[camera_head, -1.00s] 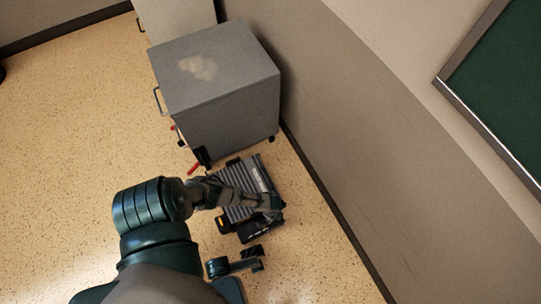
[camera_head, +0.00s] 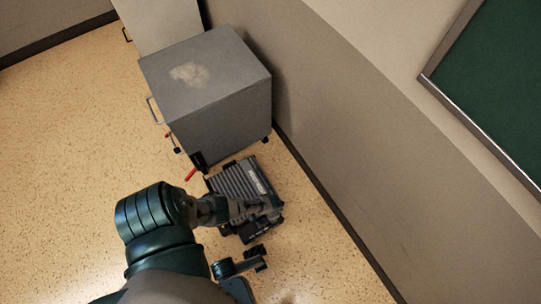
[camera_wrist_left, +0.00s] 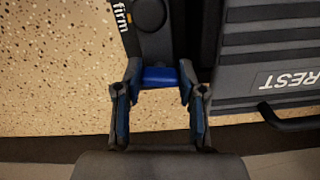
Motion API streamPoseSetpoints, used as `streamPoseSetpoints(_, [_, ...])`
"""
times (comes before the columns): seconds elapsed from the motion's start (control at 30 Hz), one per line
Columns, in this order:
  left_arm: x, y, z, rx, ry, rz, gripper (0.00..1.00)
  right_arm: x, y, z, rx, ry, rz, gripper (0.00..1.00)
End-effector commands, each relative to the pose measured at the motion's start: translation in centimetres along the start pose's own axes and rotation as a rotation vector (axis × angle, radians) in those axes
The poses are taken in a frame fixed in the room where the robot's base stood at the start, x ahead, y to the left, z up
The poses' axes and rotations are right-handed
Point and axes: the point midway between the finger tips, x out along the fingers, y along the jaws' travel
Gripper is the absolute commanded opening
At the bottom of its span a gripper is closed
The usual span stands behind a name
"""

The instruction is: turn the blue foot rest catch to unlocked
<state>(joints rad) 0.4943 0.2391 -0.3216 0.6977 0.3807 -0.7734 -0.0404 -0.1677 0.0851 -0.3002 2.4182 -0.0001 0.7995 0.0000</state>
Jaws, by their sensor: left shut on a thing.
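The dark ribbed foot rest (camera_head: 236,181) lies on the floor beside the grey cabinet, partly covered by my left arm. In the left wrist view its ribbed plate (camera_wrist_left: 262,42) carries the upside-down word "REST". The blue catch (camera_wrist_left: 160,76) shows left of the plate, at the end of a dark round part near the word "firm". My left gripper (camera_wrist_left: 158,98) is shut on the blue catch, with one finger on each side of it. The fingertips are not clear in the head view.
The grey cabinet (camera_head: 205,90) stands just behind the foot rest, with red parts (camera_head: 190,174) low at its near left. The wall (camera_head: 350,130) runs along the right. Speckled floor (camera_head: 70,150) is free on the left.

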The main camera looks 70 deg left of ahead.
Motion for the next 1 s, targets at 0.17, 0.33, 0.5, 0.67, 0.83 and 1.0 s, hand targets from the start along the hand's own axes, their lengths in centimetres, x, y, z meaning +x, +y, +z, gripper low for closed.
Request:
streamPoseSetpoints(0.17, [-0.38, 0.41, -1.06, -0.097, 0.021, 0.008, 0.04, -0.04, -0.08, -0.14, 0.001, -0.007, 0.000, 0.42])
streamPoseSetpoints(0.33, [-0.37, 0.38, -1.10, -0.155, 0.021, 0.008, 0.04, 0.05, -0.10, -0.24, 0.001, -0.004, 0.000, 0.42])
streamPoseSetpoints(0.5, [-0.36, 0.35, -1.10, -0.182, 0.021, 0.008, 0.04, 0.05, -0.10, -0.27, 0.001, -0.004, 0.000, 0.42])
streamPoseSetpoints(0.67, [-0.35, 0.31, -1.09, -0.190, 0.021, 0.007, 0.04, 0.02, -0.10, -0.27, 0.001, -0.005, 0.001, 0.42])
streamPoseSetpoints(0.83, [-0.36, 0.28, -1.10, -0.189, 0.021, 0.007, 0.04, 0.00, -0.09, -0.26, 0.001, -0.005, 0.002, 0.42])
streamPoseSetpoints(1.0, [-0.36, 0.24, -1.09, -0.188, 0.021, 0.006, 0.57, 0.02, -0.06, -0.26, 0.000, -0.005, 0.005, 0.42])
